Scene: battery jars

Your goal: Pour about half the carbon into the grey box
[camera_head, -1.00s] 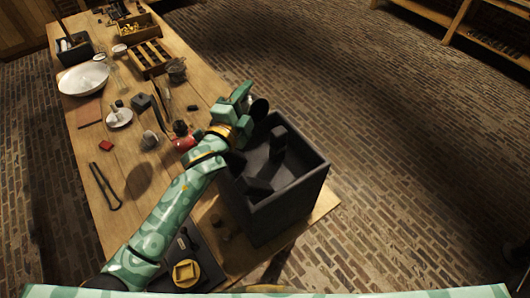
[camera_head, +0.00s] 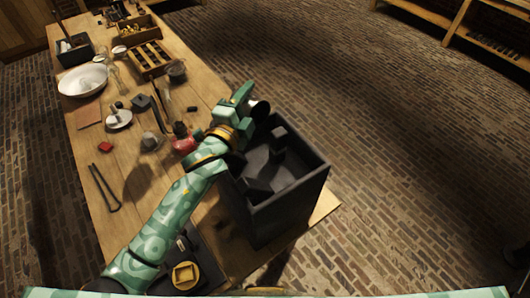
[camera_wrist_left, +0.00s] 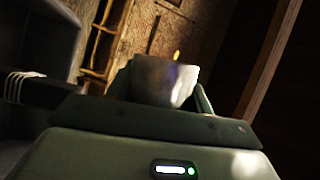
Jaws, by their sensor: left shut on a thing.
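The grey box (camera_head: 290,212) is a deep, open, dark grey box at the table's near right end. It has dark blocky shapes inside. My left gripper (camera_head: 247,104) is at the box's far left corner, near rim height. It is shut on a small cup (camera_head: 260,113), which sits by the far rim and looks tilted. In the left wrist view the cup (camera_wrist_left: 165,82) is pale grey and held between the fingers. I cannot see any carbon or how full the cup is. My right gripper is out of view.
The wooden table (camera_head: 125,190) holds a white bowl (camera_head: 82,80), a wooden crate (camera_head: 150,58), a red thing (camera_head: 184,146), black tongs (camera_head: 104,187) and a yellow-topped piece (camera_head: 185,275). Brick floor lies clear to the right of the box.

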